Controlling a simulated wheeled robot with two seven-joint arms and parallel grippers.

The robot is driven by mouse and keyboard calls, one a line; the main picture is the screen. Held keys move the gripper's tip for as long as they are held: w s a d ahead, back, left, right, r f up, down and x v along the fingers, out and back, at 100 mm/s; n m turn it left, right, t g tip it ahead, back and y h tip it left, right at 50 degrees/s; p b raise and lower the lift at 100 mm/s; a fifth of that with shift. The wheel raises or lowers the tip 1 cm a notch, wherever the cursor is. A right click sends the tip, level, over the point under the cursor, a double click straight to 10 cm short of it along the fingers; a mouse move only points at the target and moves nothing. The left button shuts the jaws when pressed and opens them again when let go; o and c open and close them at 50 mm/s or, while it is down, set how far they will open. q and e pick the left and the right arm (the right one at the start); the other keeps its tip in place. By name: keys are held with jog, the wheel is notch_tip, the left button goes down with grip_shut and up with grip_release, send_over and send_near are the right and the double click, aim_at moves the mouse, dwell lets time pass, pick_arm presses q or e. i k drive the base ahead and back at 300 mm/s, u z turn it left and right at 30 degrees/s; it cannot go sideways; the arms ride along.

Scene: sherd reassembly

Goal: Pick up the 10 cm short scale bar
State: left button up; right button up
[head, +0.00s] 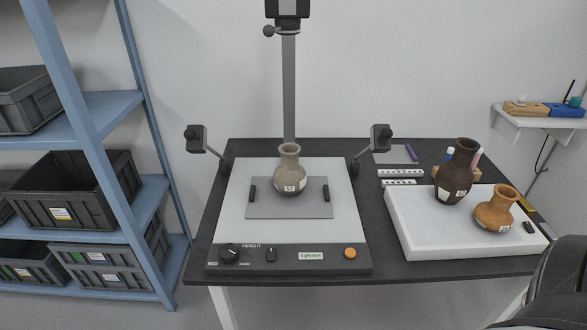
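Two white scale bars with dark marks lie on the dark table, right of the copy stand and behind the white foam block. The nearer bar (399,182) looks the shorter of the two. The farther bar (400,173) looks a little longer. They lie almost parallel with a narrow gap between them. Their printed lengths are too small to read. Neither of my grippers shows in the head view; only a dark part of what seems to be my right arm shows at the lower right edge.
A beige vase (289,172) stands on the copy stand (240,220). A dark jug (455,180) and an orange pot (495,212) stand on the white foam block (420,235). A purple marker (411,152) lies on paper behind the bars. Blue shelves (110,105) with crates stand left.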

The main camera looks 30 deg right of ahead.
aim_at(409, 182)
jog(key=u, duration=2.2)
jog(key=k, duration=2.35)
jog(key=z, duration=1.05)
